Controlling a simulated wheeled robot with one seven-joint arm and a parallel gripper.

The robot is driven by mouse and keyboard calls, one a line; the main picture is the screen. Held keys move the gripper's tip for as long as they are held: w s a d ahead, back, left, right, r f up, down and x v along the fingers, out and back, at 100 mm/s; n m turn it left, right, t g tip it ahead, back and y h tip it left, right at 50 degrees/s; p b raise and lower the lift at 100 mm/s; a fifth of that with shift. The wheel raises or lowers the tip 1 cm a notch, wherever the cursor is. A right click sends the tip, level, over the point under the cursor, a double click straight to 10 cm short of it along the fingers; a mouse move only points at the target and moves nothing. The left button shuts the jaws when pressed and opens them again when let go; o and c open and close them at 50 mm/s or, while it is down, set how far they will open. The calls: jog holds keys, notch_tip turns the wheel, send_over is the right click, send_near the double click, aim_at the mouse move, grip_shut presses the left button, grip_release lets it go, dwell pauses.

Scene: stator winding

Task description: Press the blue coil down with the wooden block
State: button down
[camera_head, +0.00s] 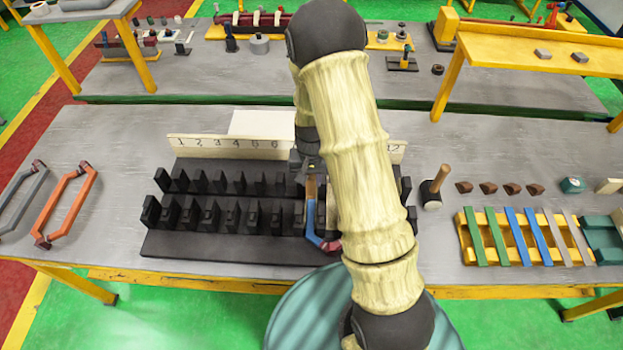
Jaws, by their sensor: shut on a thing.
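The black slotted stator (220,246) lies on the grey table, with two rows of black teeth and a numbered board behind them. The blue coil (310,222) sits among the teeth right of the middle. Its near end bends to the right and has a dark red tip; the rest of it is hidden by my arm. My gripper (311,176) is pointed down over the stator and shut on the wooden block (311,188). The block stands above the blue coil's far visible part; I cannot tell whether they touch.
Orange (67,205) and grey (24,197) coils lie at the left. A mallet (434,188), small brown wedges (488,187) and a yellow rack (522,237) with coloured strips are at the right. My arm hides the stator's right part.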

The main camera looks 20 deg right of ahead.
jog(key=shift+r+p, duration=1.85)
jog(key=shift+r, duration=0.95)
jog(key=shift+f, duration=0.1)
